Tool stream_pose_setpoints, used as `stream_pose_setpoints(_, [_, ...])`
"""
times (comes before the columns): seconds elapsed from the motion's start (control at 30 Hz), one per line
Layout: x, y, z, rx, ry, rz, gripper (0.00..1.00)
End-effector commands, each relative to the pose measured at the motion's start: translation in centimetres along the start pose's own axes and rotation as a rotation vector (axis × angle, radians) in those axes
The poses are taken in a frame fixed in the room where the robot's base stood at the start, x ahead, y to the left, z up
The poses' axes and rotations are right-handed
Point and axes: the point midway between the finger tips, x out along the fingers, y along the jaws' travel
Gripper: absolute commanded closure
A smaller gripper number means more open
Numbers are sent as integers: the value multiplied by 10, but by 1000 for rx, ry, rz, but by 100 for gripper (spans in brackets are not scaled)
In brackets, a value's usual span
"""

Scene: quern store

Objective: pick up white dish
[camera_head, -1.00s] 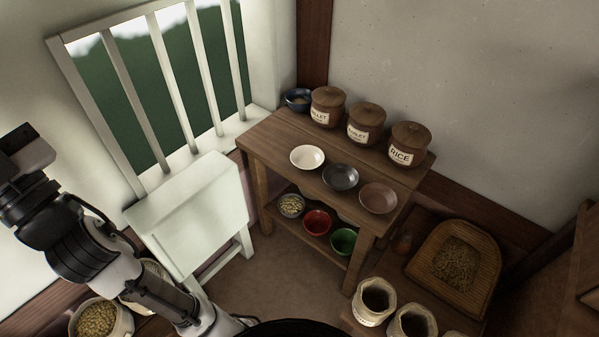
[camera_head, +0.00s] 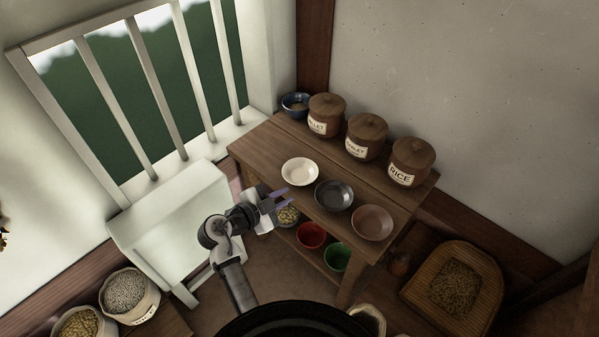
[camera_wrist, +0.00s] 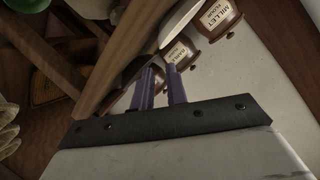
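The white dish (camera_head: 300,172) stands upright and empty on the top of the wooden table (camera_head: 262,152), at its left end. My gripper (camera_head: 287,195) is just in front of the table's front edge, a little below and left of the dish in the head view. Its two purple fingers are apart with nothing between them, pointing toward the table. In the wrist view the fingers (camera_wrist: 160,72) show a gap, and a pale rim (camera_wrist: 180,20), apparently the white dish, lies beyond their tips. I cannot tell the exact distance to it.
A dark grey dish (camera_head: 334,195) and a brown dish (camera_head: 372,223) stand right of the white one. Labelled lidded jars (camera_head: 367,137) and a blue bowl (camera_head: 295,104) line the back. Red (camera_head: 312,235) and green (camera_head: 337,257) bowls sit on the lower shelf.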

Motion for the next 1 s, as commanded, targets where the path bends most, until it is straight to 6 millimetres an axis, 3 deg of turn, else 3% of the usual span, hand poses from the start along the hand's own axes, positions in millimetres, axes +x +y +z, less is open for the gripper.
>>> stream_pose_setpoints(0.1, [22, -1, -2, 0, 1, 2, 85])
stream_pose_setpoints(0.43, [52, -2, -1, -1, -2, -2, 85])
stream_pose_setpoints(0.7, [92, -2, -1, 1, -3, -3, 85])
stream_pose_setpoints(1.0, [98, -1, 1, 0, -4, -4, 85])
